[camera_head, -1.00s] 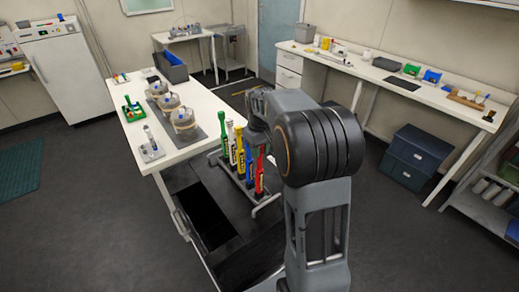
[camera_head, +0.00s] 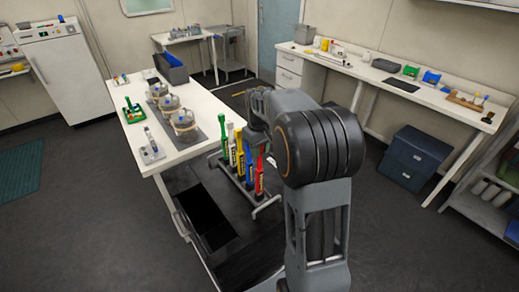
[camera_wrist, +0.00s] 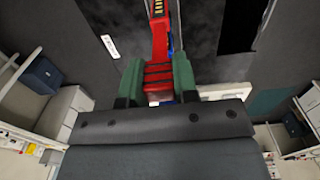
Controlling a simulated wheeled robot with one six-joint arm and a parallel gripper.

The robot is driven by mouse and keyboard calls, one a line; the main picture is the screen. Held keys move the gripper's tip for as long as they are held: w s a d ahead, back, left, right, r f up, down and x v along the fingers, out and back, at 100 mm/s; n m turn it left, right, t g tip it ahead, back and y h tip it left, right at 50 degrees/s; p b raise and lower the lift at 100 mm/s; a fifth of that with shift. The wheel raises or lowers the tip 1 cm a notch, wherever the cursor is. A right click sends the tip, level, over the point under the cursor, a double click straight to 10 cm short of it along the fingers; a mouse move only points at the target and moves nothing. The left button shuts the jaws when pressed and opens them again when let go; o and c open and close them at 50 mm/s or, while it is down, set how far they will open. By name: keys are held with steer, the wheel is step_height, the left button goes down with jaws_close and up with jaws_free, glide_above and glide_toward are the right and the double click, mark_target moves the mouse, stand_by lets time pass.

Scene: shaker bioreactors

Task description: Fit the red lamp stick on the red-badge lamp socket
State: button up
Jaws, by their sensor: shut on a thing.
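The red lamp stick (camera_head: 259,178) is at the right end of a rack (camera_head: 266,207) of coloured sticks in the head view. My gripper (camera_wrist: 158,72) is shut on it: in the wrist view the green fingers stand on both sides of the ribbed red stick (camera_wrist: 158,22). In the head view my gripper (camera_head: 262,148) is at the stick's upper end, partly hidden by my arm. The stick is upright in line with the others; I cannot tell whether its lower end is free of the rack. I cannot make out a red-badge lamp socket.
White, yellow and blue sticks (camera_head: 249,170) stand close beside the red one. The white table (camera_head: 140,128) at left carries several clear vessels (camera_head: 183,120) and a green tray (camera_head: 133,115). A long bench (camera_head: 430,92) runs along the right wall. Dark floor lies between.

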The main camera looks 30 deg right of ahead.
steer(key=shift+r, duration=0.2)
steer(key=shift+r+p, duration=0.35)
steer(key=shift+p, duration=0.05)
steer(key=shift+r+p, duration=0.75)
steer(key=shift+r, duration=0.45)
steer(key=shift+r+p, duration=0.15)
steer(key=shift+p, duration=0.2)
steer(key=shift+r, duration=1.35)
